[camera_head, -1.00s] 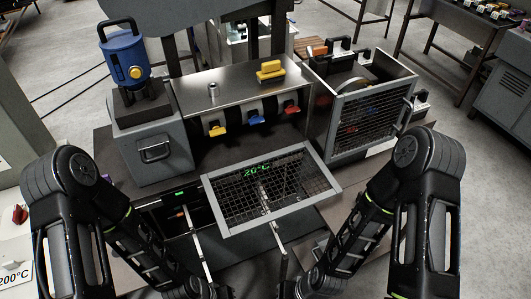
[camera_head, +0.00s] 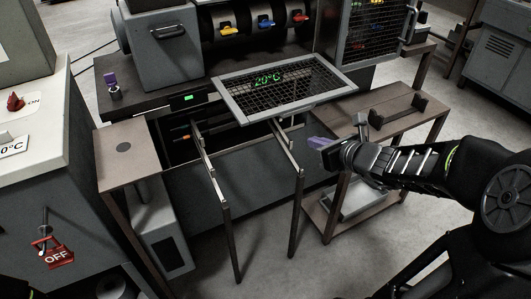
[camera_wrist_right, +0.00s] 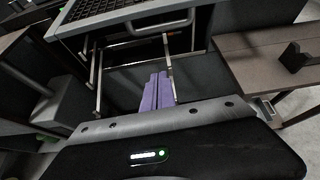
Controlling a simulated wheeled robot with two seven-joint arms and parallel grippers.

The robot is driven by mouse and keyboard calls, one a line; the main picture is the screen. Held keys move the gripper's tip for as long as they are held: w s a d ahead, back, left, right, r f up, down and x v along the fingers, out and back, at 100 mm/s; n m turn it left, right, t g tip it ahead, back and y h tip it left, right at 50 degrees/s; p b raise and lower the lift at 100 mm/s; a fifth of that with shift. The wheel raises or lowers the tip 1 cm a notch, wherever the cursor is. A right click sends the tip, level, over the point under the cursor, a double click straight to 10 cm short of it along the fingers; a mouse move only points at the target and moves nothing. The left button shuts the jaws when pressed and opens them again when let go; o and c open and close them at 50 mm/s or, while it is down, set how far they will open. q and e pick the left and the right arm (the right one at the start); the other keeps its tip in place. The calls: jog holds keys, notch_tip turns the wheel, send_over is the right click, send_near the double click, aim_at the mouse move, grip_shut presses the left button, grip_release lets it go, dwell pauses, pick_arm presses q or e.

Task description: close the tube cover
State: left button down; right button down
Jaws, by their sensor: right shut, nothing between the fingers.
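The tube cover (camera_head: 232,105) is a grey-framed mesh panel above the middle of the machine, slanting toward me. A green 20°C reading shows through its mesh. Its frame also shows at the top of the right wrist view (camera_wrist_right: 115,19), with a curved handle (camera_wrist_right: 160,33) at its front edge. My right gripper (camera_head: 320,144) is shut and empty, below and to the right of the cover's front edge, apart from it. Its purple fingers lie together in the right wrist view (camera_wrist_right: 157,92). My left gripper is out of view.
Two thin metal rails (camera_head: 213,170) on legs stick out from the machine below the cover. A brown side table (camera_head: 395,118) with a dark bracket stands at right. A grey control box (camera_head: 30,130) and a brown stand (camera_head: 122,170) are at left.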

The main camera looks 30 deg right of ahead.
jog(key=shift+d+r+m, duration=0.2)
jog(key=shift+r+m, duration=0.1)
jog(key=shift+r, duration=0.1)
jog(key=shift+w, duration=0.1)
jog(key=b+x, duration=0.4)
jog(key=x, duration=0.6)
jog(key=r+p, duration=0.1)
jog(key=r, duration=0.1)
jog(key=r+p, duration=0.2)
jog(key=shift+w, duration=0.25)
